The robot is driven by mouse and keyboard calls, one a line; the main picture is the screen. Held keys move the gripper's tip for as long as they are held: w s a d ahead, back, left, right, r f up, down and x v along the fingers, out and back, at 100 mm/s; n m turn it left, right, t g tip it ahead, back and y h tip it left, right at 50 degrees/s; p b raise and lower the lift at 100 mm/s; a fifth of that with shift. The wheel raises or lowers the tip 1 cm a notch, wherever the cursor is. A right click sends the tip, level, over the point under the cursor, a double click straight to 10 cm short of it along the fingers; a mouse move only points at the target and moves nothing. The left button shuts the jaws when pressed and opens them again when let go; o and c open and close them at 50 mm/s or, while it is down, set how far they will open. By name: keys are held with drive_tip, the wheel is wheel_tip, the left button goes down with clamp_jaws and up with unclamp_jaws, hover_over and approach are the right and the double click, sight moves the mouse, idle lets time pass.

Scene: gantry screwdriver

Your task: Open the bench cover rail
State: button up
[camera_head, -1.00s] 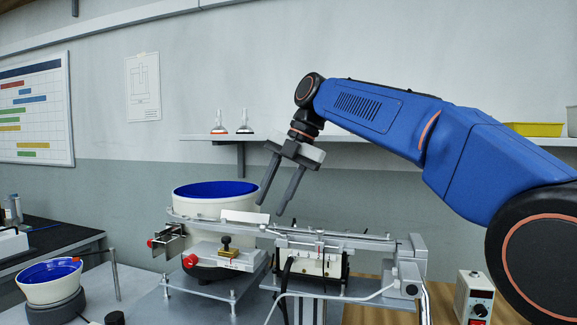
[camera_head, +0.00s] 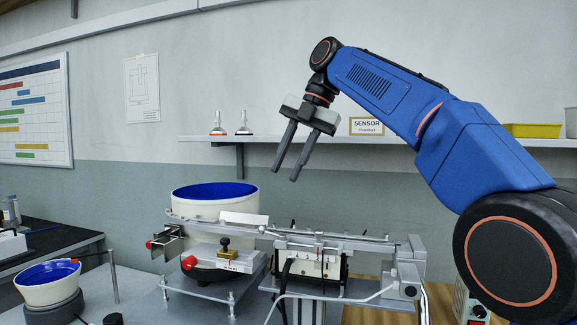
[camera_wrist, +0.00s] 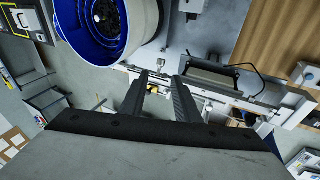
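A long metal rail (camera_head: 345,238) runs along the top of the bench feeder, from the bowl to the right end block. It also shows in the wrist view (camera_wrist: 226,97). I cannot tell which part of it is the cover, or whether that is open or shut. My gripper (camera_head: 285,174) is above the rail and clear of it, with its fingers pointing down. In the wrist view the two fingers (camera_wrist: 161,80) are apart with nothing between them, so it is open and empty. The fingers hide part of the rail there.
A white bowl with a blue inside (camera_head: 215,200) stands left of the rail. A brass-topped block (camera_head: 225,248) and an end block (camera_head: 408,270) flank the rail. A shelf (camera_head: 385,140) with a SENSOR box (camera_head: 367,126) is on the wall behind. The space above the rail is free.

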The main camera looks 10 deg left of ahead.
sight(247, 218)
drive_tip(key=c, duration=0.5)
drive_tip(key=shift+f+m, duration=0.1)
drive_tip(key=shift+m, duration=0.4)
clamp_jaws()
drive_tip(key=s+d+f+n+y, duration=0.1)
drive_tip(key=d+f+n+y, duration=0.15)
drive_tip(key=f+n, duration=0.45)
drive_tip(key=d+f+n+y, duration=0.2)
drive_tip(key=d+f+n, duration=0.15)
drive_tip(key=n, duration=0.75)
drive_tip(key=shift+g, duration=0.4)
drive_tip(key=x, duration=0.9)
drive_tip(key=shift+s, duration=0.2)
drive_tip(key=shift+w+a+r, duration=0.25)
drive_tip(key=shift+a+r, duration=0.05)
drive_tip(key=shift+r, duration=0.3)
drive_tip(key=shift+w+a+r, duration=0.25)
drive_tip(key=shift+r, duration=0.3)
drive_tip(key=shift+w+a+r, duration=0.2)
drive_tip(key=shift+a+r, duration=0.1)
drive_tip(key=shift+r, duration=0.3)
